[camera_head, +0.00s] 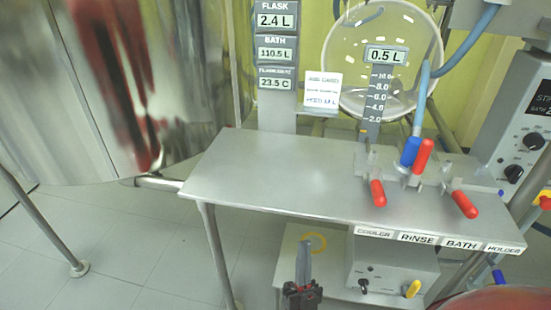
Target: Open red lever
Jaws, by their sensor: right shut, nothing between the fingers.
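Several red levers sit on the valve block on the grey metal table. One red lever (378,193) points down toward the front edge, above the COOLER label (374,232). A second red lever (423,156) points up, beside a blue handle (410,151). A third red lever (464,204) slants down to the right, above the BATH label (461,243). My right gripper (304,247) is shut and empty at the bottom middle, its fingers pointing up. It is apart from the levers, lower and to their left in the picture. My left gripper is not in view.
The table (270,175) has a wide bare top on its left. A grey box (385,275) with a yellow knob (412,289) stands below. A round glass vessel (340,65) is behind. A control unit (520,115) stands at right. A large shiny vessel (60,110) fills the left.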

